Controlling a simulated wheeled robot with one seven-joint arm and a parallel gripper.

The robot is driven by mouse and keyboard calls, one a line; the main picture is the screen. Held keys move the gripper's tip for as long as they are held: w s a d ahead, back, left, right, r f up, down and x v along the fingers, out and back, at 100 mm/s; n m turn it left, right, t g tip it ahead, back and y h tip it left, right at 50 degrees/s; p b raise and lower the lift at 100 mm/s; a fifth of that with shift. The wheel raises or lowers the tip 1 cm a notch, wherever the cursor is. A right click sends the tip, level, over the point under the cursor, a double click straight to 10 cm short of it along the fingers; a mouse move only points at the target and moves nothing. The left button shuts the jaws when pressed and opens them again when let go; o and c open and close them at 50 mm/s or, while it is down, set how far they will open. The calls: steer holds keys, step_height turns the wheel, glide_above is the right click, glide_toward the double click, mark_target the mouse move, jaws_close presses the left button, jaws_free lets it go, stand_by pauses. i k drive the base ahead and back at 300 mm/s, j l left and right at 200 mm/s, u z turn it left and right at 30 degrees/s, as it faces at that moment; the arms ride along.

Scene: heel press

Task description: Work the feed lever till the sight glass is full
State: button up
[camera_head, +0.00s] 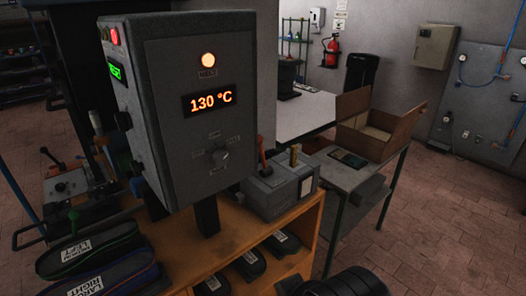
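I cannot tell for sure which lever is the feed lever. A small grey box (272,197) on the wooden bench has an orange-red handle (262,157) at its left and a short brass-coloured post (294,156) on top. A pale plate (306,187) is on its front. My gripper is not in view; a dark ribbed part of my arm shows at bottom right.
A tall grey control box (170,130) reads 130 °C, with an orange lamp lit. The wooden bench (190,252) holds labelled black pieces (248,263) on its shelf. Labelled shoe-like items (90,250) lie at left. An open carton (368,125) stands on a side table. Floor at right is clear.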

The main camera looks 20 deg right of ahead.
mark_target(261, 139)
steer(key=i+l+u, duration=0.1)
steer(key=l+u, duration=0.15)
steer(key=l, duration=0.2)
steer(key=l+u, duration=0.25)
steer(key=l, duration=0.15)
steer(key=l+u, duration=0.3)
steer(key=l, duration=0.15)
steer(key=l+u, duration=0.25)
steer(key=l, duration=0.25)
steer(key=k+l+u, duration=0.1)
steer(key=l+u, duration=0.15)
steer(key=l, duration=0.15)
steer(key=k+l+u, duration=0.1)
steer(key=l+u, duration=0.15)
steer(key=l, duration=0.2)
steer(key=k+l+u, duration=0.15)
steer(key=l+u, duration=0.15)
steer(key=k+l+u, duration=0.25)
steer(key=l, duration=0.2)
steer(key=i, duration=0.05)
